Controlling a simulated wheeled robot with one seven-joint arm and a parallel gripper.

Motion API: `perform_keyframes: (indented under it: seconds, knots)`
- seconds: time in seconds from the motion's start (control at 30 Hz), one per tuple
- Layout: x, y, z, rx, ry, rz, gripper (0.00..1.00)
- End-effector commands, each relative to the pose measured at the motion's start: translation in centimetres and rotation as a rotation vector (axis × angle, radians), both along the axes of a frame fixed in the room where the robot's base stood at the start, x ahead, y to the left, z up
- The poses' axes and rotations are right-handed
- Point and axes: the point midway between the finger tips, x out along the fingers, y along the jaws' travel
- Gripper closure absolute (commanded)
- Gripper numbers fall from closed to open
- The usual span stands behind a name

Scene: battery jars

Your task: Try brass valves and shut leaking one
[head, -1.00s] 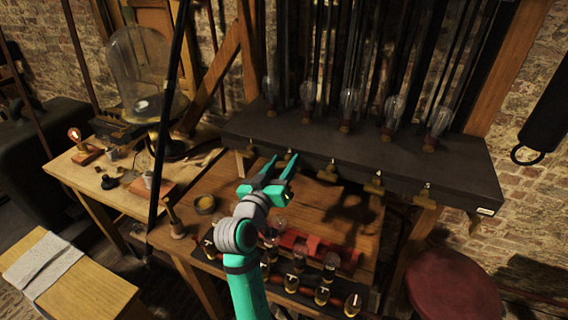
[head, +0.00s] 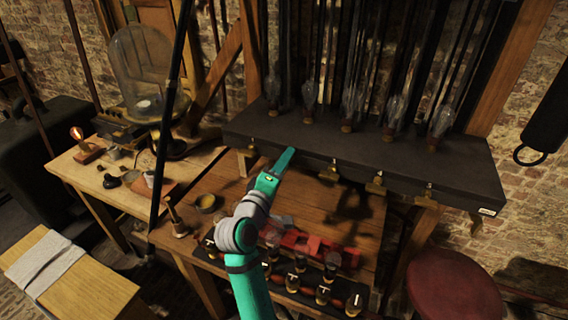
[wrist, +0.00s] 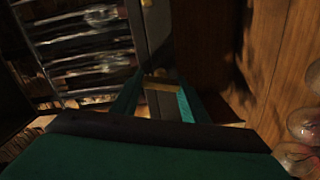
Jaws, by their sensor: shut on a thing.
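A row of brass valves hangs along the front edge of a dark slab: one at the left end (head: 252,147), others at the middle (head: 334,168), right of middle (head: 376,183) and right (head: 428,194). My teal gripper (head: 284,160) is at the slab edge between the left-end and middle valves, and hides the valve there. In the wrist view my gripper (wrist: 157,100) has a finger on each side of a brass valve (wrist: 160,84) and is shut on it. Whether any valve leaks cannot be told.
Glass bulbs (head: 353,103) stand on the dark slab (head: 270,128) above the valves. Below, the wooden bench (head: 330,220) carries red blocks (head: 305,243) and a rack of small bulbs. A red stool (head: 455,285) stands at right.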

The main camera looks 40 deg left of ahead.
Motion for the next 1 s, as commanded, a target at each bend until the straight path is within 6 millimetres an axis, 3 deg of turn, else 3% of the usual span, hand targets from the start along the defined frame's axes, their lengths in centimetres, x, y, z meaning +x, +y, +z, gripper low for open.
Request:
perform_keyframes:
  seconds: [0.43,1.0]
  knots:
    - [-0.13,0.18,-0.17,-0.25,-0.059,0.003,0.82]
    - [-0.16,0.23,-0.21,-0.3,-0.071,0.004,0.82]
